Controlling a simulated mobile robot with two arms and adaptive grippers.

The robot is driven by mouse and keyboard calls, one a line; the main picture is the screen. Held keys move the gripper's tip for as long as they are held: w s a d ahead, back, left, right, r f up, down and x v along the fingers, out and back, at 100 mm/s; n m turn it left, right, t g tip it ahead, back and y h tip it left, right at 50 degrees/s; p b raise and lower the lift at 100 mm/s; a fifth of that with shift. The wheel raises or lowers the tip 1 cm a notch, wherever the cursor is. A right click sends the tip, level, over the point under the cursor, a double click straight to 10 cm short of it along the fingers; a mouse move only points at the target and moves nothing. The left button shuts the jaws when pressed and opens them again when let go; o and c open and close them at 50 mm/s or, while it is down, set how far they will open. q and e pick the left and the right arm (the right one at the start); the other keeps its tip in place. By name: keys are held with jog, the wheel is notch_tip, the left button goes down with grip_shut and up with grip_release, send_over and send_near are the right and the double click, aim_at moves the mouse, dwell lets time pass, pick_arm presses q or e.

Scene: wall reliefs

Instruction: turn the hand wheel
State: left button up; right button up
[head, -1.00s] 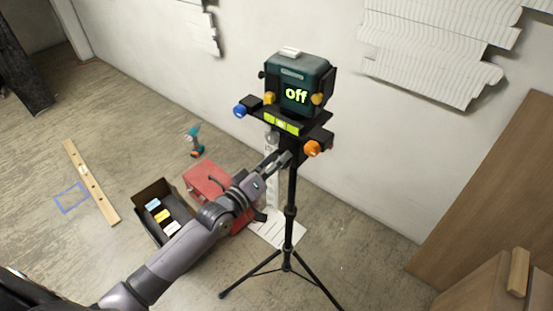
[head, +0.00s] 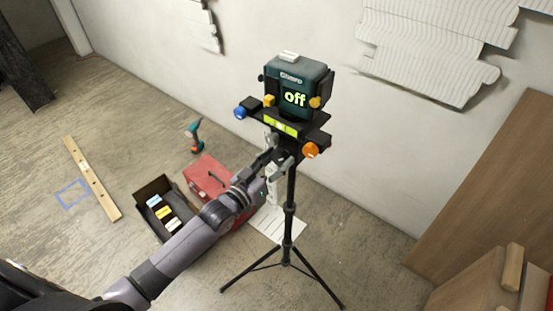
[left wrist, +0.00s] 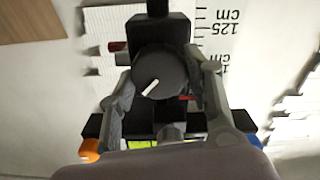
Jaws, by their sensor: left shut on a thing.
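The hand wheel (left wrist: 162,72) is a round black knob with a white pointer mark, seen close up in the left wrist view. The mark slants up to the right. My left gripper (left wrist: 165,88) has one grey finger on each side of the wheel and is shut on it. In the head view my left gripper (head: 279,156) is under the laser head on the tripod, where I cannot make out the wheel. The teal laser unit (head: 297,86) above shows "off". My right gripper is not in view.
A blue knob (head: 240,112) and an orange knob (head: 310,151) flank a yellow-green level vial (head: 281,127). The black tripod (head: 290,222) stands on the floor. A red toolbox (head: 207,176), an open dark box (head: 153,190) and a drill (head: 195,134) lie left of it.

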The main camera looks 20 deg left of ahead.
pick_arm(q)
jog(key=shift+f, duration=0.15)
dwell(0.3)
jog(key=o, duration=1.1)
jog(key=shift+o, duration=0.2)
jog(key=v, duration=1.2)
jog(key=shift+s, duration=0.1)
